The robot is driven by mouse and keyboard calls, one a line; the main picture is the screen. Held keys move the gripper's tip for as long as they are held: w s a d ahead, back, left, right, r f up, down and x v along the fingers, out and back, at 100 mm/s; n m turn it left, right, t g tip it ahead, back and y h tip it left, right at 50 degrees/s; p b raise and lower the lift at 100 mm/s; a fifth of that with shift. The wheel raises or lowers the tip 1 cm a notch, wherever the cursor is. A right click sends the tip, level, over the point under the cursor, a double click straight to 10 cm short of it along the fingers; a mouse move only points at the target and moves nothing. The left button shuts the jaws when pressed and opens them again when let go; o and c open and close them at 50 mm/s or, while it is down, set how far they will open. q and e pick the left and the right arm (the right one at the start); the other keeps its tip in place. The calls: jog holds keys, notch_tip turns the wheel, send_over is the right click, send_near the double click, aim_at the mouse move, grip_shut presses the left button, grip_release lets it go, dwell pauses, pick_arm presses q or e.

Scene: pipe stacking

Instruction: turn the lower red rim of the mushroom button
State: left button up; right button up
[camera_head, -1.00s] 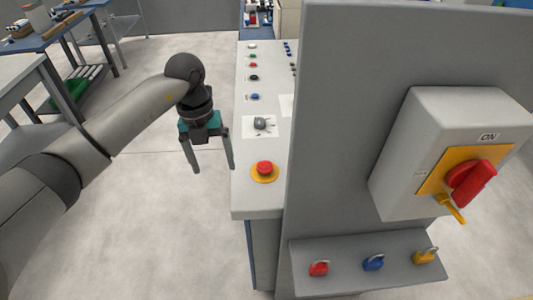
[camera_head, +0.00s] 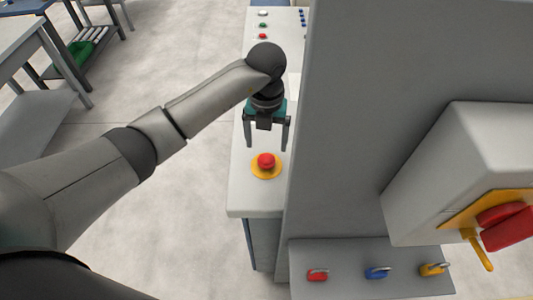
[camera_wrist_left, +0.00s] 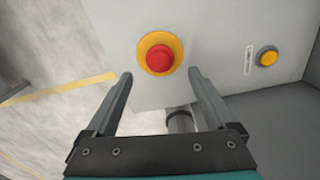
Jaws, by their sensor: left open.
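The red mushroom button (camera_head: 266,160) sits on a yellow round base (camera_head: 262,173) near the front end of the light grey console top (camera_head: 244,196). My left gripper (camera_head: 267,147) is open and empty, with its fingers pointing down above and just behind the button in the head view. In the left wrist view, the button (camera_wrist_left: 160,57) lies ahead of the fingertips, roughly between their lines. My left gripper (camera_wrist_left: 160,75) shows two spread fingers there. I see no contact with the button. The lower red rim is hard to separate from the cap. My right gripper is not in view.
A tall grey panel (camera_head: 340,130) stands close to the right of the button. It bears a switch box (camera_head: 440,170) with a red handle. A yellow round button (camera_wrist_left: 267,57) shows in the wrist view.

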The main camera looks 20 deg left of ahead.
aim_at(266, 158)
pick_arm(q)
notch_tip(266, 158, down, 6)
jog(key=shift+f, duration=0.15)
dwell(0.3)
jog(key=c, duration=1.4)
